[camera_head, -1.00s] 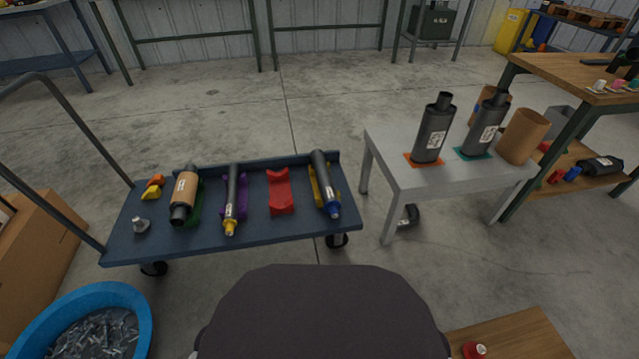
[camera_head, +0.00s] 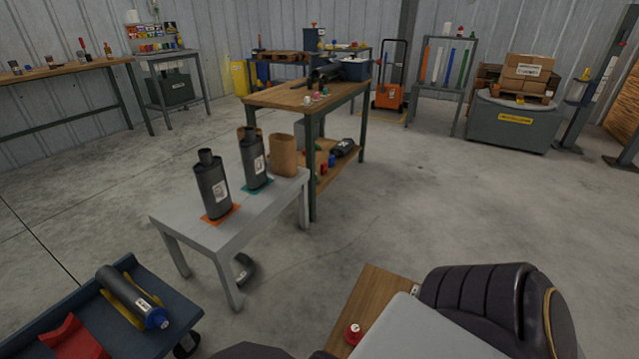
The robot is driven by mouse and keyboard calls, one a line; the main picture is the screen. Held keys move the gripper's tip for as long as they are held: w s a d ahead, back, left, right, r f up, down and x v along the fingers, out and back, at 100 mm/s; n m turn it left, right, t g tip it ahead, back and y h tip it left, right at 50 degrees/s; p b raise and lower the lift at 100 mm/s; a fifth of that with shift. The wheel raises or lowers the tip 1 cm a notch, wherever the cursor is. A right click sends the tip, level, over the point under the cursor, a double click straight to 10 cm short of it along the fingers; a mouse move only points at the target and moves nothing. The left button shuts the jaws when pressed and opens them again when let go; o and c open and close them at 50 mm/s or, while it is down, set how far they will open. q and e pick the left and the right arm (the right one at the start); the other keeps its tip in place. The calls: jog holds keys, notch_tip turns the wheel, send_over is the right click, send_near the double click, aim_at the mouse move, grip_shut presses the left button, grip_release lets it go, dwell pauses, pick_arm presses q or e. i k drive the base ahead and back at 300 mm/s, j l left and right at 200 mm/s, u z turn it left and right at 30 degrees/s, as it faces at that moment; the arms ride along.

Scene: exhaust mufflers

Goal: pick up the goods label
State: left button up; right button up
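I cannot tell which label is the goods label. White labels show on the left dark muffler (camera_head: 208,176) and the right dark muffler (camera_head: 250,150), which stand upright on the grey table (camera_head: 175,215). A small pale label also shows on the pipe (camera_head: 118,285) lying on the blue cart at bottom left. Another white label (camera_head: 527,70) is on the stacked cartons at the back right. Neither of my grippers is in view.
A wooden workbench (camera_head: 270,97) stands behind the grey table. A wooden surface (camera_head: 368,305) with a red-based object (camera_head: 353,333) is at the bottom. A grey container (camera_head: 505,130) stands below the cartons. Open concrete floor lies to the right.

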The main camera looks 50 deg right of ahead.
aim_at(419, 294)
jog(key=z, duration=2.55)
jog(key=l+u, duration=0.4)
jog(key=l, duration=0.3)
jog(key=l+u, duration=0.4)
jog(key=l, duration=0.25)
jog(key=i+l+u, duration=0.1)
jog(key=l+u, duration=0.3)
jog(key=l, duration=0.15)
jog(key=l+u, duration=0.35)
jog(key=l, duration=0.25)
jog(key=i+l+u, duration=0.35)
jog(key=l+u, duration=0.15)
jog(key=l, duration=0.25)
